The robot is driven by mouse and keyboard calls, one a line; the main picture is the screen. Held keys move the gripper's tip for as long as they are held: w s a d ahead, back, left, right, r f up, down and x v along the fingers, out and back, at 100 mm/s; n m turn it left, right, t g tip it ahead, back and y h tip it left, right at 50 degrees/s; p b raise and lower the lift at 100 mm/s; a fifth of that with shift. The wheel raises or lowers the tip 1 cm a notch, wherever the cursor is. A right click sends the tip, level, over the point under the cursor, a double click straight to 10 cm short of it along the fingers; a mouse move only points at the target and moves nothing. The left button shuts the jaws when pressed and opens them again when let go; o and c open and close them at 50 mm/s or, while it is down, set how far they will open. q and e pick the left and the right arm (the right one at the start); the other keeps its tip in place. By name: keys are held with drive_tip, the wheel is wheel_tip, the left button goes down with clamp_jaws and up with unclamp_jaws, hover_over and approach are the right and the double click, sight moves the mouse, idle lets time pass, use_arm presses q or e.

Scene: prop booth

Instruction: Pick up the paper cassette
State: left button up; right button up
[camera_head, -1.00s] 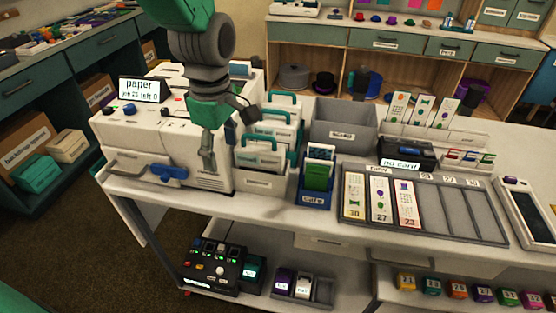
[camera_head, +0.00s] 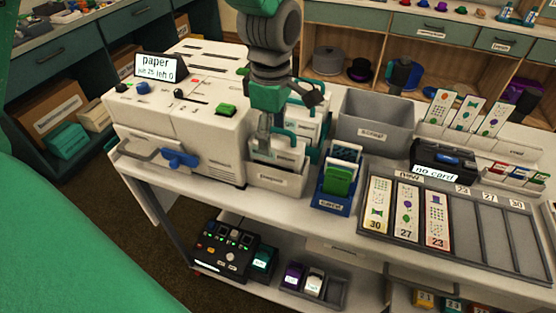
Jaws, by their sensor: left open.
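White paper cassettes with teal handles (camera_head: 312,128) stand upright in a pale labelled rack (camera_head: 268,180), just right of the white printing machine (camera_head: 190,125). My left gripper (camera_head: 287,120) comes down from the top, open and empty. It is over the front left part of the rack, with one dark finger hanging in front of the nearest cassette and the other reaching to the right. The gripper hides parts of the cassettes and handles, and I cannot tell whether it touches them. My right gripper is not in view.
The machine's screen (camera_head: 155,67) reads "paper". Right of the rack are a grey bin (camera_head: 376,125), a blue card holder (camera_head: 333,198) and a grey slotted tray (camera_head: 470,235) with several cards. A black device (camera_head: 226,252) sits on the lower shelf.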

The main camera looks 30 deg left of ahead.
sight(276, 141)
use_arm(q)
drive_tip(key=f, duration=0.5)
drive_tip(key=shift+w+d+f, duration=0.2)
drive_tip(key=shift+w+d, duration=0.05)
drive_tip(key=shift+w, duration=0.15)
drive_tip(key=shift+s+r, duration=0.1)
drive_tip(key=c, duration=0.3)
clamp_jaws()
